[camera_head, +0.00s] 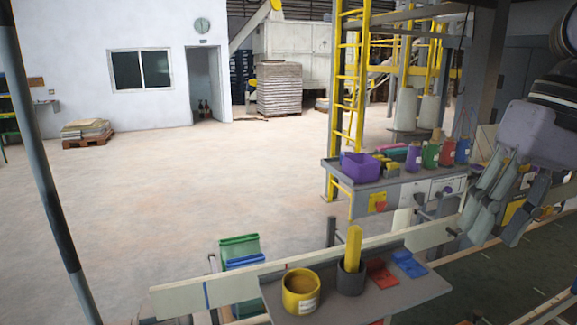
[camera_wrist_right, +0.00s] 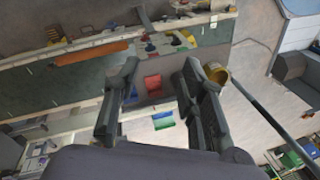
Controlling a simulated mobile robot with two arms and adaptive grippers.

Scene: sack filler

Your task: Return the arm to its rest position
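My right gripper (camera_head: 494,236) hangs at the right side of the head view, with its arm coming in from the upper right. Its grey fingers point down, beyond the right end of the small grey shelf (camera_head: 405,292). In the right wrist view the two fingers of the right gripper (camera_wrist_right: 160,66) stand well apart with nothing held between them. The floor and coloured items seen between them lie farther off. My left gripper does not show in either view.
The shelf bears a yellow pot (camera_head: 301,290), a dark cup (camera_head: 351,277) with a yellow item upright in it, and red (camera_head: 380,273) and blue (camera_head: 408,263) pieces. Behind stands a bench with a purple bin (camera_head: 360,167) and several bottles. Open floor (camera_head: 170,200) lies left.

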